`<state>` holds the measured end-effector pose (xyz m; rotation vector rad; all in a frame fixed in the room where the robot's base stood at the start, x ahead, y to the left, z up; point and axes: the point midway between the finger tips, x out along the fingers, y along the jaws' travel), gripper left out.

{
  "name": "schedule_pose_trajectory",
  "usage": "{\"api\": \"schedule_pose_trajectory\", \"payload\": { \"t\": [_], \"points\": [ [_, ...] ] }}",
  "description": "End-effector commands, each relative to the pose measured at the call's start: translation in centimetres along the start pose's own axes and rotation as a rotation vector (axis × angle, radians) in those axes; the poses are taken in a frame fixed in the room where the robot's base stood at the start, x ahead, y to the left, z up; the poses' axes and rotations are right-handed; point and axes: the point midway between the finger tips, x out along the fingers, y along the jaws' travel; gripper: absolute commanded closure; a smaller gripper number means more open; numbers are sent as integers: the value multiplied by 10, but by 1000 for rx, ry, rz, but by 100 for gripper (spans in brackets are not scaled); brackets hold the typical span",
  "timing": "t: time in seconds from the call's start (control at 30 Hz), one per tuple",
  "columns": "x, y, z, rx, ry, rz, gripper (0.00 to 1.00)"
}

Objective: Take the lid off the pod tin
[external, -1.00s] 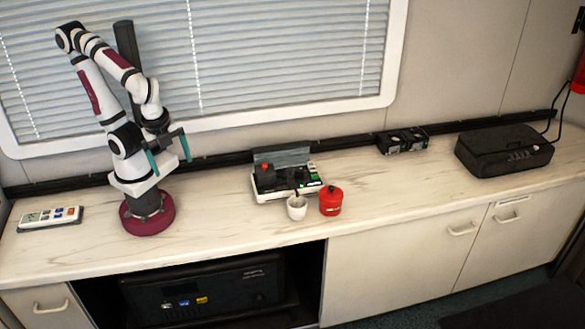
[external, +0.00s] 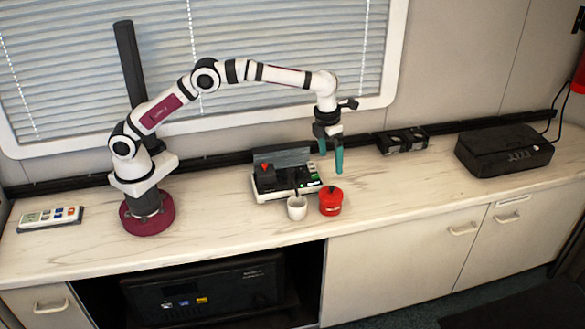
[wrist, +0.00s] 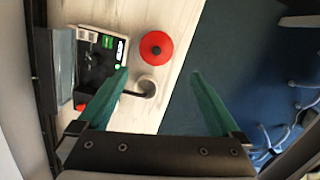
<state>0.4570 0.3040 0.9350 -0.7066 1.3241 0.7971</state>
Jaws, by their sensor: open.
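The pod tin (external: 331,205) is a small red canister standing upright near the counter's front edge, with its red lid (external: 331,191) on top. In the wrist view the round red lid (wrist: 156,47) with its dark centre knob shows from above, ahead of the fingers. My gripper (external: 331,164) points down with teal fingers, above and slightly behind the tin, not touching it. In the wrist view my gripper (wrist: 160,85) is open and empty, its fingers wide apart.
A white cup (external: 297,208) stands just left of the tin, in front of a small machine (external: 270,184) with a red knob. A black twin box (external: 403,140) and a black case (external: 503,152) stand at the right. The counter right of the tin is clear.

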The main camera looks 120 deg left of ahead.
Motion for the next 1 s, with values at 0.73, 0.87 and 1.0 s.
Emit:
{"api": "schedule_pose_trajectory", "payload": {
  "t": [0.73, 0.87, 1.0],
  "points": [
    [120, 8, 0, -1, -1, 0, 0],
    [120, 8, 0, -1, -1, 0, 5],
    [120, 8, 0, -1, -1, 0, 31]
  ]
}}
